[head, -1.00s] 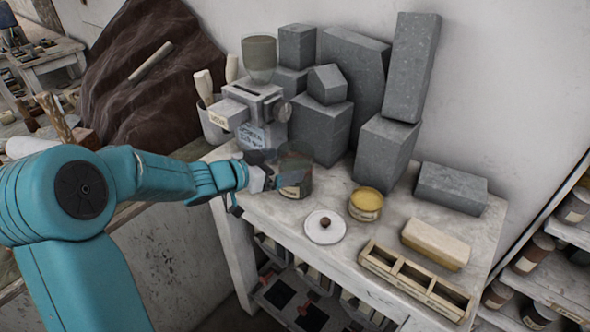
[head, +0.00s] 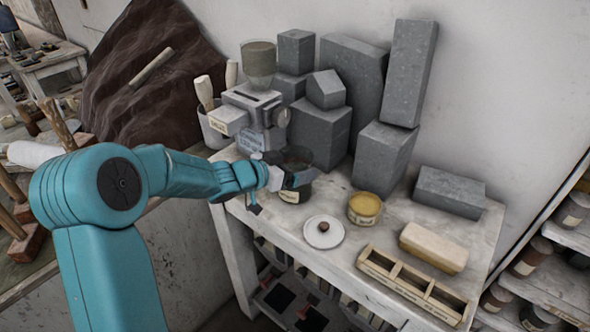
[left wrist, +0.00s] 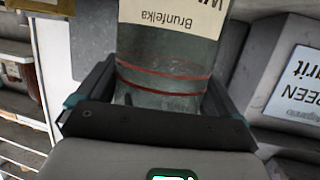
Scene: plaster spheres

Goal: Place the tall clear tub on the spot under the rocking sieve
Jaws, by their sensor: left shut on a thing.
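The tall clear tub (head: 297,158) is upright on or just above the white bench, right in front of the sieve machine; I cannot tell whether it touches the bench. My left gripper (head: 288,178) is shut around its side. In the left wrist view the tub (left wrist: 165,88) sits between both fingers (left wrist: 160,100), with a paper label and red bands. The rocking sieve (head: 252,112) is a grey machine with a clear hopper on top; its sign (left wrist: 297,88) shows in the left wrist view. The spot under it is largely hidden by my arm. My right gripper is out of view.
A white lid (head: 323,232) with a dark knob, a yellow jar (head: 364,208), a tan block (head: 434,247) and a wooden divided tray (head: 415,288) lie to the right. Grey blocks (head: 384,160) stand behind the tub. A pot of tools (head: 212,128) stands left of the machine.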

